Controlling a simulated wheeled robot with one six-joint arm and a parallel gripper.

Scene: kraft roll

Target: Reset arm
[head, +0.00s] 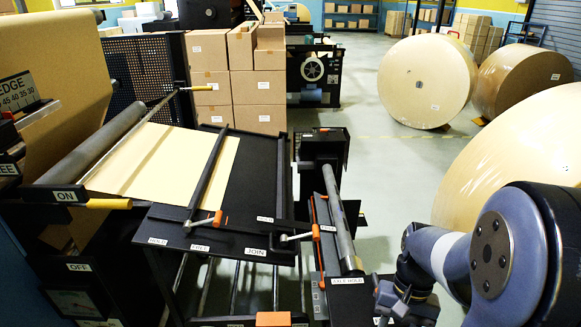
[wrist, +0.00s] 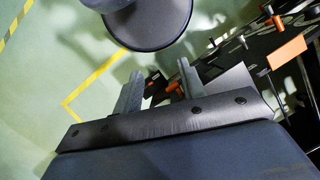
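My arm (head: 480,250) is folded at the lower right of the head view, in front of a large paper roll. My gripper's two grey fingers show in the wrist view, apart from each other, with the gripper (wrist: 160,69) open and nothing seen held between them. In the head view the fingertips cannot be made out. The black splicing table (head: 250,180) with a kraft paper sheet (head: 165,160) on it stands left of my arm.
Large paper rolls (head: 425,82) stand at the right. Stacked cartons (head: 258,85) are behind the table. Grey floor (head: 375,170) is clear between the machine and rolls.

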